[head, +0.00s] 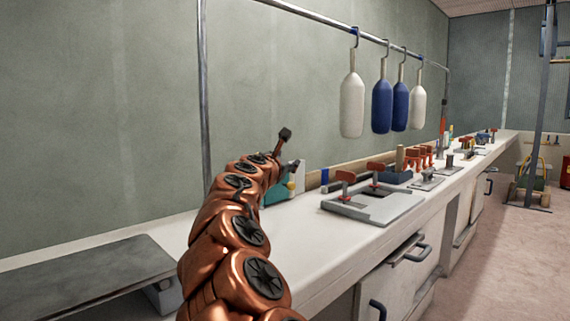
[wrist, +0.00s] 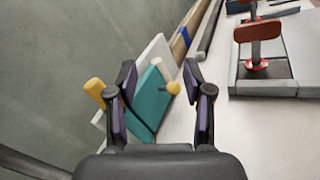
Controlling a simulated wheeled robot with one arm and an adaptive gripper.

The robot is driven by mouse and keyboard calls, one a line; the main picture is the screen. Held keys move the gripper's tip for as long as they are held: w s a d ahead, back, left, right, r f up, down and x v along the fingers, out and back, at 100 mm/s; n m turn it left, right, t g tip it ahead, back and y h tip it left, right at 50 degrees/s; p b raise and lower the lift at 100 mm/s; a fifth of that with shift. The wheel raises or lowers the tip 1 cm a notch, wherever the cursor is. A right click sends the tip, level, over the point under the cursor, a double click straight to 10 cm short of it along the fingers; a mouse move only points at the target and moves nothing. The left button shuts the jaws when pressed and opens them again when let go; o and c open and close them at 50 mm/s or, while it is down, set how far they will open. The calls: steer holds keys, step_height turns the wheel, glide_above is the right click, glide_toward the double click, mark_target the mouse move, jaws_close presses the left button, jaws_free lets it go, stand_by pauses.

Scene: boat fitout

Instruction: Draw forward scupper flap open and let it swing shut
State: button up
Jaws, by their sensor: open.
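A teal flap (wrist: 148,100) with a round yellow knob (wrist: 173,88) stands tilted in front of a pale board in the wrist view; I take it for the scupper flap, but cannot tell whether it is the forward one. My gripper (wrist: 159,72) is open, its two dark fingers on either side of the teal flap's upper part. The knob lies between the fingers, nearer the right one, and neither finger is clearly touching it. In the head view my gripper (head: 290,150) is above the bench, and the teal flap (head: 281,193) is partly hidden behind my arm.
A yellow handle (wrist: 95,90) sticks out left of the flap. A grey frame with red handles (head: 373,206) lies on the bench to the right. White and blue fenders (head: 352,105) hang from a rail above. A dark panel (head: 85,275) lies at left. The wall is close behind.

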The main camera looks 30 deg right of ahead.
steer(key=shift+r, duration=0.1)
steer(key=s+a+r+m+g+y+p, duration=0.1)
steer(key=s+r+m+g+p, duration=0.2)
steer(key=s+p, duration=0.35)
steer(key=s+r+m+g+y+p, duration=0.1)
steer(key=s+r+m+p, duration=0.2)
steer(key=s+m+p, duration=0.35)
steer(key=s+a+r+m+g+y+p, duration=0.1)
steer(key=s+r+m+g+y+p, duration=0.2)
steer(key=s+p, duration=0.35)
steer(key=s+a+r+m+g+y+p, duration=0.1)
steer(key=s+a+m+g+y+p, duration=0.4)
steer(key=s+a+p, duration=2.3)
steer(key=shift+a+r+m+y, duration=0.15)
steer(key=shift+r+m+y, duration=0.15)
steer(key=shift+m+y, duration=1.7)
steer(key=shift+n+y, duration=0.3)
steer(key=shift+n, duration=0.05)
